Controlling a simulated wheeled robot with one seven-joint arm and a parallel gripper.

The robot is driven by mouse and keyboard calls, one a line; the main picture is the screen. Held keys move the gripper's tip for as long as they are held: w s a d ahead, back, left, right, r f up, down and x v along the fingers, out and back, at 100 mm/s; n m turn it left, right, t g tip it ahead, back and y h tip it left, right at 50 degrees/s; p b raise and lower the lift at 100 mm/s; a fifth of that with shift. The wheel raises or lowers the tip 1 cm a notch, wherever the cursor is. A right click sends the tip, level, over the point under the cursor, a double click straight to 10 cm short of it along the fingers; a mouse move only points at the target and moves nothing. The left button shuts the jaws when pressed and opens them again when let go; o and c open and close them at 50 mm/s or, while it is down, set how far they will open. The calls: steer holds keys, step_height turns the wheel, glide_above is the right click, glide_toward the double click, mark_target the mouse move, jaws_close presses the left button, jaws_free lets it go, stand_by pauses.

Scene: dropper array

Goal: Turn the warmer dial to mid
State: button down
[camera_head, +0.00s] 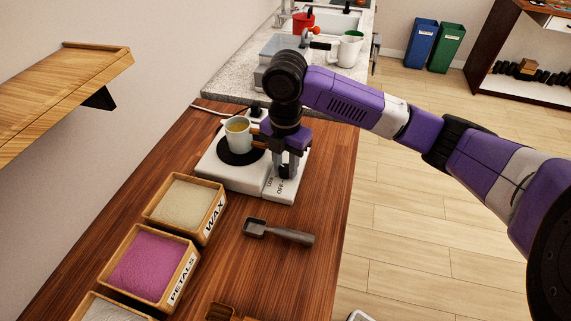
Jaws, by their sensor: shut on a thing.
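The warmer (228,179) is a white box on the wooden table, with a round black plate on its left part. A white cup (239,133) with yellowish content stands on that plate. My gripper (285,172) points down over the right part of the warmer, just right of the cup. Its fingers are shut on the dial there, which they mostly hide. Lettering reading "OFF" (280,188) shows on the warmer's top in front of the fingers. Other dial markings are too small or covered, and I cannot tell the dial's setting.
A dark scoop (278,233) lies on the table in front of the warmer. Wooden boxes labelled WAX (214,216) and PETALS (183,278) stand at the left. A wooden shelf (70,85) juts from the left wall. A counter with a sink is behind.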

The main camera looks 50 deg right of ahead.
mark_target(286, 168)
steer(key=c, duration=1.1)
jaws_free()
steer(key=shift+o, duration=0.2)
steer(key=shift+r, duration=3.95)
steer(key=shift+s, duration=0.1)
